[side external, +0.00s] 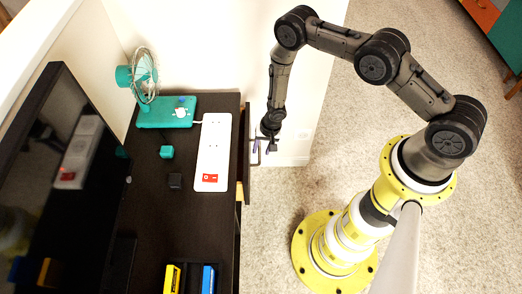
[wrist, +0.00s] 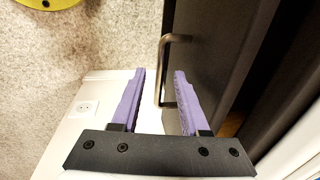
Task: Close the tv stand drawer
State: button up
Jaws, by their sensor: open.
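The dark tv stand (side external: 150,220) runs along the wall at the left of the side external view. Its drawer (side external: 246,160) is pulled out a little, with the front panel standing off the cabinet's edge. In the wrist view the dark drawer front (wrist: 215,50) shows with a metal bar handle (wrist: 162,70). My gripper (side external: 262,145) is at the drawer front on its outer side. Its purple fingers (wrist: 160,73) are open, and the handle appears between their tips in the wrist view. Whether they touch it, I cannot tell.
On the stand are a television (side external: 60,180), a teal fan (side external: 145,75), a white power strip (side external: 212,155), small cubes (side external: 167,152) and yellow and blue items (side external: 208,280). A white wall stands behind the gripper. Carpet (side external: 275,220) lies clear beside the drawer.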

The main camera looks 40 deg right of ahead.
jog(key=shift+w+a+f, duration=0.1)
jog(key=shift+f, duration=0.65)
grip_shut()
dwell(0.9)
